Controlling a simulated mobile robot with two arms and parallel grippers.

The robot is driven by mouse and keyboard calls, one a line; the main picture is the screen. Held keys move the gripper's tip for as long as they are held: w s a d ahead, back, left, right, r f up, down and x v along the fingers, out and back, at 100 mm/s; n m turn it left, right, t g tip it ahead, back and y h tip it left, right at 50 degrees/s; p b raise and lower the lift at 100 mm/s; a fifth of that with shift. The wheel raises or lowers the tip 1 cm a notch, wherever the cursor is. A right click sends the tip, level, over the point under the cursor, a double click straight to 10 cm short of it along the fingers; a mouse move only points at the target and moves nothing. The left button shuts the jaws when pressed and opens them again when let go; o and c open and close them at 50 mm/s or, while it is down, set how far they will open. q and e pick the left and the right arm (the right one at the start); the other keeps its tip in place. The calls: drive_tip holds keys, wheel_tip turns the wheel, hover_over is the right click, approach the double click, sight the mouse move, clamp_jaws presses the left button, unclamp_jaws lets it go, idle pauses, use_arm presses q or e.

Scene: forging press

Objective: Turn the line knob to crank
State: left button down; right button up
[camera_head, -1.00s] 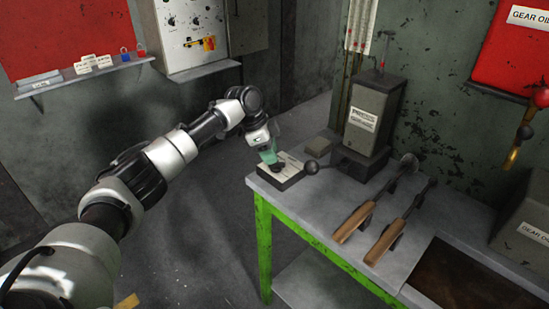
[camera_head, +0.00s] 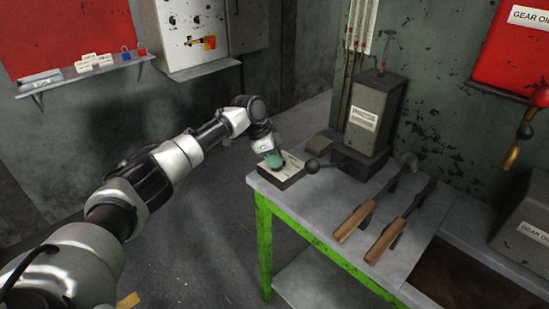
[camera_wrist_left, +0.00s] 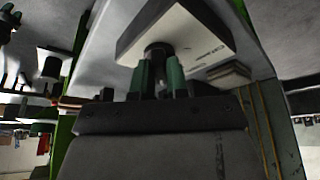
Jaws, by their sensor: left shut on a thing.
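The line knob (camera_wrist_left: 157,50) is a dark round knob on a small box (camera_wrist_left: 212,38) with a pale printed face. In the head view this box (camera_head: 292,176) sits at the near left corner of the workbench. My left gripper (camera_head: 273,160) reaches down onto it from the left. In the left wrist view its green fingers (camera_wrist_left: 158,80) stand on both sides of the knob and are shut on it. The fingers partly hide the knob, and its pointer position cannot be read. My right gripper is not in view.
The grey workbench (camera_head: 262,184) has green legs. Two wooden-handled tools (camera_head: 355,221) lie further right. Open floor lies left of the bench.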

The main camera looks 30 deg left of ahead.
use_arm(q)
drive_tip(key=shift+s+n+p, duration=0.1)
drive_tip(key=shift+n+p, duration=0.3)
drive_tip(key=shift+p, duration=0.3)
drive_tip(key=n+y+p, duration=0.1)
drive_tip(key=n+p, duration=0.2)
drive_tip(key=p, duration=0.2)
drive_tip(key=n+t+y+p, duration=0.1)
drive_tip(key=n+p, duration=0.3)
drive_tip(key=p, duration=0.1)
drive_tip(key=n+t+y+p, duration=0.1)
drive_tip(key=n+p, duration=0.2)
drive_tip(key=p, duration=0.1)
drive_tip(key=shift+s+d+r+n+y+p, duration=0.1)
drive_tip(key=shift+s+d+n+y+p, duration=0.1)
drive_tip(key=shift+d+n+y+p, duration=0.15)
drive_tip(key=n+y+p, duration=0.1)
drive_tip(key=n+p, duration=0.1)
drive_tip(key=shift+d+n, duration=0.1)
drive_tip(key=shift+n, duration=0.25)
drive_tip(key=shift+f+n+y+p, duration=0.15)
drive_tip(key=shift+n+y+p, duration=0.25)
drive_tip(key=shift+n, duration=0.5)
drive_tip(key=shift+f+n+y+p, duration=0.1)
drive_tip(key=shift+n+y+p, duration=0.25)
drive_tip(key=shift+n, duration=0.55)
drive_tip(key=c, duration=1.3)
unclamp_jaws()
drive_tip(key=shift+o, duration=0.9)
drive_tip(key=shift+w, duration=0.2)
